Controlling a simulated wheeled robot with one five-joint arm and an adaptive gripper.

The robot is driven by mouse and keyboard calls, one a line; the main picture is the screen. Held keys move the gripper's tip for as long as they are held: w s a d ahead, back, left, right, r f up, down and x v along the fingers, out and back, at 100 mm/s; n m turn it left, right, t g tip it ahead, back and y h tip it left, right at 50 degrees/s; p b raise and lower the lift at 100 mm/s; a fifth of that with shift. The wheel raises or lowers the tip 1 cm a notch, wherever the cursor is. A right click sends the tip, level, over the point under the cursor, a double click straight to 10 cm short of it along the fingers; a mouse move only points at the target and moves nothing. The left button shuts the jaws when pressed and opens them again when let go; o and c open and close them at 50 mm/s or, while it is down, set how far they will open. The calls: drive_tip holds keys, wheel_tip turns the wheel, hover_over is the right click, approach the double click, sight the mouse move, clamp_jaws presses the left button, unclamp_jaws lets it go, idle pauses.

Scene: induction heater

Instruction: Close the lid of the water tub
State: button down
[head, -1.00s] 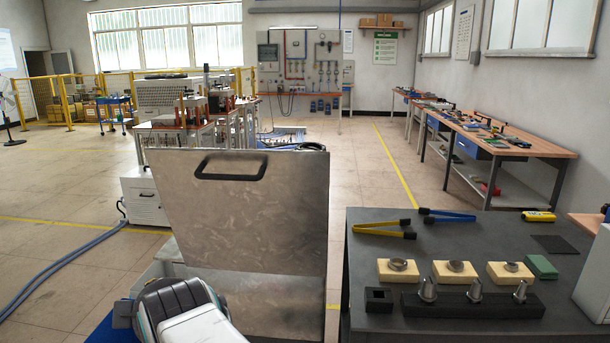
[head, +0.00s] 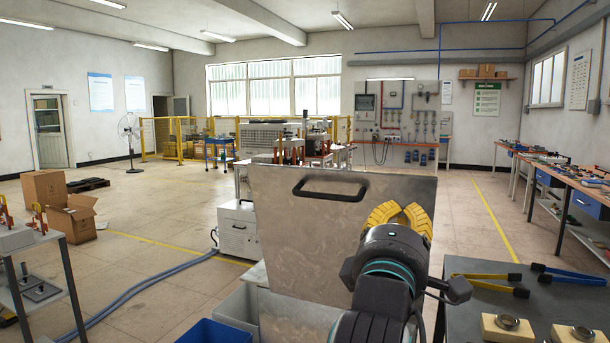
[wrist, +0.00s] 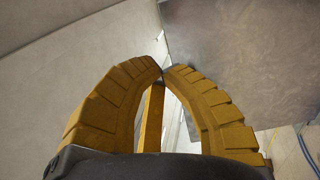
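The lid (head: 330,230) of the water tub is a grey metal plate with a dark-rimmed handle slot. It stands raised, near upright, in the head view. Below it is a metal surface of the tub (head: 290,312), mostly cut off and hidden by my arm. My gripper (head: 402,208) has two yellow ribbed fingers and overlaps the lid's upper right edge in the head view. In the wrist view, its fingertips (wrist: 161,70) meet with nothing between them. The lid (wrist: 240,60) fills the upper right there. I cannot tell whether the fingers touch it.
A dark table (head: 475,268) with tongs (head: 487,283) and rings on pale blocks stands at the right. A blue bin (head: 213,334) and a light grey bin (head: 238,304) are at the lower left. Hoses (head: 140,292) run over open floor at the left.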

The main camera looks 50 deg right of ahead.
sight(411, 178)
drive_tip(key=p+x, duration=0.3)
drive_tip(key=x, duration=1)
drive_tip(key=shift+d+p, duration=0.25)
drive_tip(key=shift+p, duration=0.1)
